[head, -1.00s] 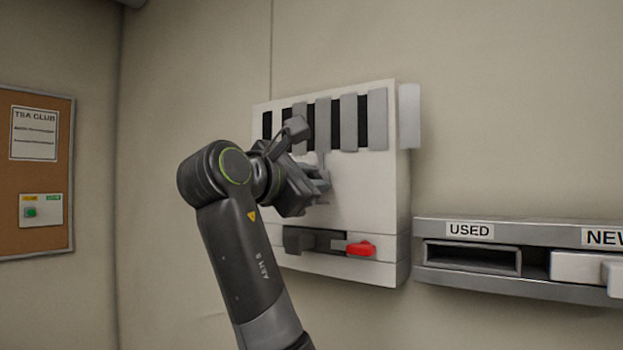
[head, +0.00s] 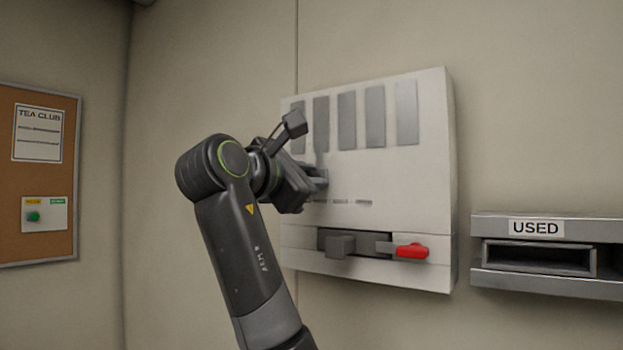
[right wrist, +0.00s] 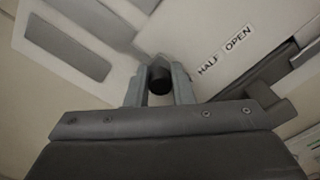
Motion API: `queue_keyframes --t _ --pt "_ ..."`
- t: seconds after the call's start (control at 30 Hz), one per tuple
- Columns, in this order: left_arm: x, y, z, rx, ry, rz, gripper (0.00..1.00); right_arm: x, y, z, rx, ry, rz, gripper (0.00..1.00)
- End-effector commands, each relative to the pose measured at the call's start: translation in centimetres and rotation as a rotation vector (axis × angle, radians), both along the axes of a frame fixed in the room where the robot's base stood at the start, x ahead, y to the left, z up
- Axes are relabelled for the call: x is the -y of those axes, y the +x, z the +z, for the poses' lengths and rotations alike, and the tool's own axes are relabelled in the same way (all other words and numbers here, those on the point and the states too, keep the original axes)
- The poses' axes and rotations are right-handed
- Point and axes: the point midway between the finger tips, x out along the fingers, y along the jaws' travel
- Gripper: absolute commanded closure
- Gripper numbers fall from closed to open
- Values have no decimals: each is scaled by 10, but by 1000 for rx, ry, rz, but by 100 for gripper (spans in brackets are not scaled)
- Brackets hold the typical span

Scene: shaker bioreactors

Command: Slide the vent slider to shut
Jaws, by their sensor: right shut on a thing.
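The vent (head: 415,180) is a white panel on the wall. Its upright slots show grey slider plate (head: 375,115) all across, with no dark gaps visible. My right gripper (head: 320,181) is in front of the panel's left part, below the slots. In the right wrist view its two fingers (right wrist: 160,72) are closed around a dark round knob (right wrist: 160,80), the slider's handle. In the head view the gripper hides the knob and the panel's left part. My left gripper is in neither view.
Below the slots, a recess holds a grey block (head: 341,246) and a red tab (head: 411,251). A "HALF OPEN" label (right wrist: 226,50) shows beside the fingers. A shelf marked USED (head: 535,228) is at right; a cork board (head: 45,180) hangs at left.

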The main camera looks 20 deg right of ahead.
Motion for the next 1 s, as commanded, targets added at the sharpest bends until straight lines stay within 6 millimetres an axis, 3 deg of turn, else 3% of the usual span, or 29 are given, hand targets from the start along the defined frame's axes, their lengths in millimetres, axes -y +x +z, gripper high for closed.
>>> queue_keyframes --t 0.1,0.13,0.27,0.67,1.0 --pt "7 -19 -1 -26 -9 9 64 0 0 3 7 -4 3 100" --pt "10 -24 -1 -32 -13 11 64 0 0 4 7 -4 3 75" --pt "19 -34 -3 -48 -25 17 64 0 -1 3 6 -3 1 58" --pt "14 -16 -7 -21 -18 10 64 -5 -5 0 5 0 -1 57" --pt "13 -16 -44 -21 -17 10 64 -63 -49 -3 8 -3 3 57"
